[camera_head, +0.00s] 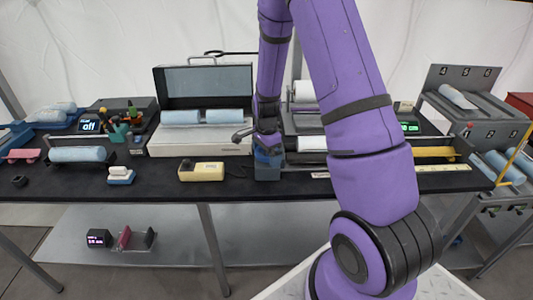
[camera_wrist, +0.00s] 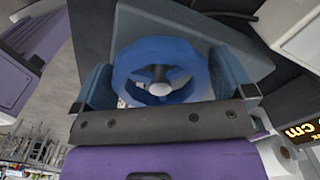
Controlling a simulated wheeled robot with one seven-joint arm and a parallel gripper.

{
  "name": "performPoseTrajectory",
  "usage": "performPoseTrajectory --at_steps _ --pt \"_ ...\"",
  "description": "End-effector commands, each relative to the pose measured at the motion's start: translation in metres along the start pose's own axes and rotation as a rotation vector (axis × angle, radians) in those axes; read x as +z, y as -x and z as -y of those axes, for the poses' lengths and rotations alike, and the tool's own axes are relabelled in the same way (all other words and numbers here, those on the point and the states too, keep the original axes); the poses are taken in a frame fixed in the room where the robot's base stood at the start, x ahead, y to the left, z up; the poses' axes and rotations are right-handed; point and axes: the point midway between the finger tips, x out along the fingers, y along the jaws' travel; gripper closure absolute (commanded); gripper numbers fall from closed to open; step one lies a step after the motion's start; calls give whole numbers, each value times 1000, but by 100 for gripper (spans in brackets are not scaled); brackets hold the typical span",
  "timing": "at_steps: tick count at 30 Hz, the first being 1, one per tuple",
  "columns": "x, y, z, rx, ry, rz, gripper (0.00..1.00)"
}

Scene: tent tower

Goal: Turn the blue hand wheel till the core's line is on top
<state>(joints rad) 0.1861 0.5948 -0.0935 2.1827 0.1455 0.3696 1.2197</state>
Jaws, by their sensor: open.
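The blue hand wheel (camera_wrist: 122,75) shows large in the wrist view, a ring with spokes and a pale round hub. It is mounted on a grey-blue housing (camera_wrist: 205,25). My gripper (camera_wrist: 161,70) is open, with one blue finger pad on the left of the wheel and one on the right. I cannot tell whether the pads touch the rim. In the head view my gripper (camera_head: 268,150) is over a small grey-blue block (camera_head: 268,172) at the bench's front edge, and the wheel is not clearly visible there. I cannot make out a line on any core.
Pale blue cores lie in a cradle (camera_head: 78,154) at left and in an open grey case (camera_head: 200,80). A yellow-cream device (camera_head: 202,172) stands left of my gripper. A numbered rack (camera_head: 465,78) is at right. My arm hides part of the bench (camera_head: 145,180).

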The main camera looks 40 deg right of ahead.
Motion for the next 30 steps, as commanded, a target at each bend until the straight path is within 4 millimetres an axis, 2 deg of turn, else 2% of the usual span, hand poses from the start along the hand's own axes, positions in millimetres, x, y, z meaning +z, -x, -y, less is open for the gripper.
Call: performPoseTrajectory --at_steps 6,10,11,20,30 --pt "0 0 0 0 0 0 2" --pt "0 0 0 0 0 0 32" --pt "0 0 0 0 0 0 36" --pt "0 0 0 0 29 0 36" --pt "0 1 0 0 234 0 36"
